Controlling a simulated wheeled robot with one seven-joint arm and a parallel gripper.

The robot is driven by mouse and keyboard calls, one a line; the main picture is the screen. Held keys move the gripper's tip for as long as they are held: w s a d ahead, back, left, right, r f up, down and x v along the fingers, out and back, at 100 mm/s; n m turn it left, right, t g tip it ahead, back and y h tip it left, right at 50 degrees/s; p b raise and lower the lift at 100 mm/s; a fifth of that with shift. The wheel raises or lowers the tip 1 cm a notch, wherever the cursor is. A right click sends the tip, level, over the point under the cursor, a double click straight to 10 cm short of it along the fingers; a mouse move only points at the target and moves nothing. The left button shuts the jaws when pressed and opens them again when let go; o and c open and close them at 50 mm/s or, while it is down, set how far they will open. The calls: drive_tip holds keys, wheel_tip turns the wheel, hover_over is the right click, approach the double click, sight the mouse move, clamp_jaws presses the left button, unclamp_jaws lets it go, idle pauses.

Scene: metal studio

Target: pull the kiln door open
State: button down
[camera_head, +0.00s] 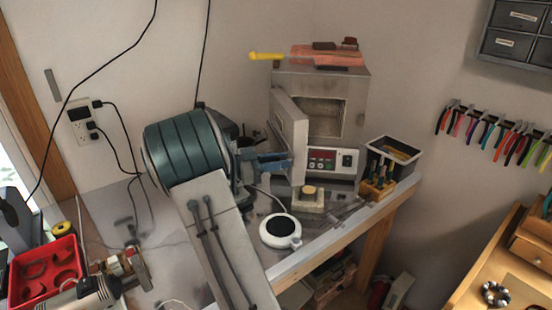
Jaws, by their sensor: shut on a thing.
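The kiln (348,100) is a grey box on the back of the workbench, with a control panel of red displays below its chamber. Its door (293,128) is swung out to the left, and the chamber opening (322,117) shows. My gripper (284,161) is at the door's outer, left side, near its lower part. It is shut on the door's handle. The exact contact is small and partly hidden by the gripper and my arm.
A yellow-handled tool (267,56) and reddish blocks (328,55) lie on top of the kiln. In front stand a white round dish (281,231) and a wooden plier stand (377,187). A grey bin (394,150) stands to the right. A red tray (45,270) is at left.

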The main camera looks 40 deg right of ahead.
drive_tip(key=shift+r, duration=0.1)
drive_tip(key=c, duration=1.5)
unclamp_jaws()
drive_tip(key=shift+r, duration=0.4)
wheel_tip(320, 180, up, 3)
drive_tip(key=shift+r+b, duration=0.1)
drive_tip(key=shift+b, duration=0.5)
drive_tip(key=s+d+r+b, duration=0.1)
drive_tip(key=s+d+r, duration=0.1)
drive_tip(key=s, duration=0.3)
drive_tip(key=s+d+r+b, duration=0.1)
drive_tip(key=s+d+r, duration=0.2)
drive_tip(key=s+r, duration=0.2)
drive_tip(key=shift+s, duration=0.3)
